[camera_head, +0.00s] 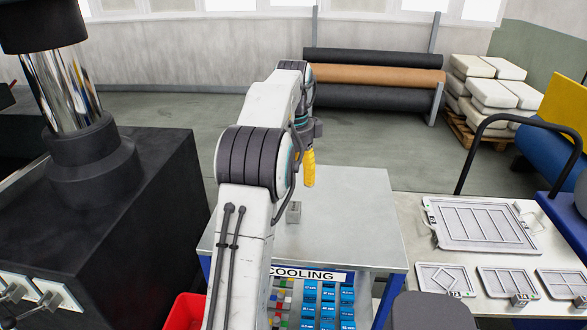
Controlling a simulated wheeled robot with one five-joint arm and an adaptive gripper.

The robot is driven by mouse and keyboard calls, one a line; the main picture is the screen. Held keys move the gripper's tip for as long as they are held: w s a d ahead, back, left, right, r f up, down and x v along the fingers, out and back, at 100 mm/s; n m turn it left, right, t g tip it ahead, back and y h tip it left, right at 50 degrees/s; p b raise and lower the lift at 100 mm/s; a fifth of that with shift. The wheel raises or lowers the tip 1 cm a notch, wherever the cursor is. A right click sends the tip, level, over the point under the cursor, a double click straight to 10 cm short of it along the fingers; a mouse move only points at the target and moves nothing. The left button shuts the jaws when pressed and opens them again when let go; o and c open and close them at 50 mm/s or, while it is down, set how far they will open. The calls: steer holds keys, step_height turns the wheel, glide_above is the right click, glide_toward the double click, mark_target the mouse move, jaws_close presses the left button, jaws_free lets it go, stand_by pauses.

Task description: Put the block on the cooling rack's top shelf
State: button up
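The cooling rack (350,215) stands in front of me, its grey top shelf mostly bare, with a "COOLING" label on its near edge. A small grey block (294,212) sits on this top shelf, just right of my arm. My gripper (308,180) is above the shelf, up and slightly right of that block, and appears apart from it. Its yellow finger points down; the other finger is not clearly seen, so I cannot tell its opening. Two similar small grey blocks, one (519,300) and another (580,302), lie at the right table's front.
The right table (415,240) holds a large framed grid (480,223) and several smaller ones. A dark machine (110,220) stands left. A red bin (184,312) is low beside my arm. A black curved handle (468,160) rises at right. Small coloured pieces fill the rack below.

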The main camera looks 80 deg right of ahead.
steer(key=shift+r, duration=0.5)
steer(key=w+a+r+n+t+h, duration=0.1)
steer(key=w+a+r+n, duration=0.1)
steer(key=w+a+n, duration=0.75)
steer(key=w+a+r+n, duration=0.3)
steer(key=w+a+n, duration=0.3)
steer(key=w+a, duration=0.65)
steer(key=w+a+f+n+t, duration=0.2)
steer(key=a+n, duration=0.7)
steer(key=a, duration=0.5)
steer(key=s+a+f+n, duration=0.3)
steer(key=a+n, duration=0.2)
steer(key=a, duration=0.1)
steer(key=s+a+f+n+t+y, duration=0.1)
steer(key=s+a+f+n, duration=0.1)
steer(key=s+a+n, duration=0.2)
steer(key=shift+a+f+n+t, duration=0.35)
steer(key=shift+a+n, duration=0.5)
steer(key=shift+a, duration=0.35)
